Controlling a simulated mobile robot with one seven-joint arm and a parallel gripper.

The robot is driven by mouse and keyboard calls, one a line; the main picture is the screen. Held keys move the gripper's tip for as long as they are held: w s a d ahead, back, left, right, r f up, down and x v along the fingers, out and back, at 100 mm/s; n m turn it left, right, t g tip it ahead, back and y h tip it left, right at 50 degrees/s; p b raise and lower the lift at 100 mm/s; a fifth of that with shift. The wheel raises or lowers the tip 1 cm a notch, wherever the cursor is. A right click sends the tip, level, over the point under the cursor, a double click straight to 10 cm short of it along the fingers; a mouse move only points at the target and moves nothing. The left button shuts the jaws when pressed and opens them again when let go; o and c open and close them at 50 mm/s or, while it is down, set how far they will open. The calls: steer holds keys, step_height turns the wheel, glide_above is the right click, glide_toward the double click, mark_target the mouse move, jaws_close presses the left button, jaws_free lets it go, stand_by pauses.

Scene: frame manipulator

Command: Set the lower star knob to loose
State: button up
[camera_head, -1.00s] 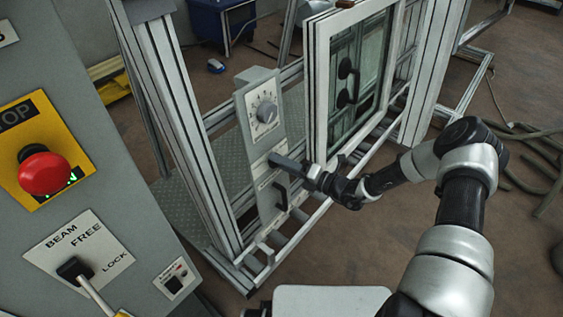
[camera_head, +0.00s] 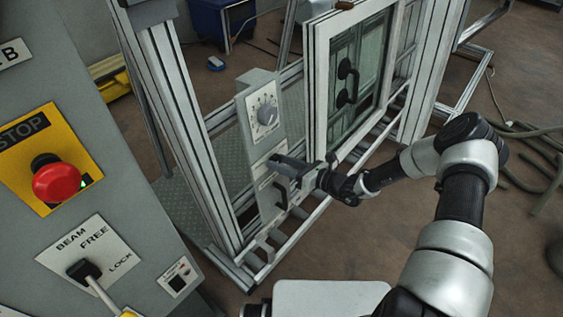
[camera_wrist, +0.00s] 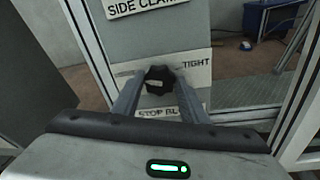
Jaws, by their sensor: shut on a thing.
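The dark star knob (camera_wrist: 158,75) sits on a pale label plate on the grey panel, seen in the wrist view. The word TIGHT shows to its right; the left side of the label is partly hidden by a finger. My gripper (camera_wrist: 158,84) has its two fingers on either side of the knob and is shut on it. In the head view my gripper (camera_head: 281,164) is at the panel, below the round dial plate (camera_head: 265,112), and hides the knob. The knob's exact setting cannot be told.
A black handle (camera_head: 281,194) is just below my gripper. A glazed window frame (camera_head: 350,80) stands close to its right. At the left a grey cabinet carries a red stop button (camera_head: 57,182) and a beam lever (camera_head: 84,270). A SIDE CLAMP label (camera_wrist: 146,6) is above the knob.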

steer(key=shift+n, duration=0.3)
stand_by(0.4)
steer(key=o, duration=1)
steer(key=shift+o, duration=0.2)
steer(key=shift+d, duration=0.1)
steer(key=p+v, duration=0.1)
steer(key=v, duration=1.6)
steer(key=shift+s, duration=0.3)
steer(key=shift+r, duration=0.1)
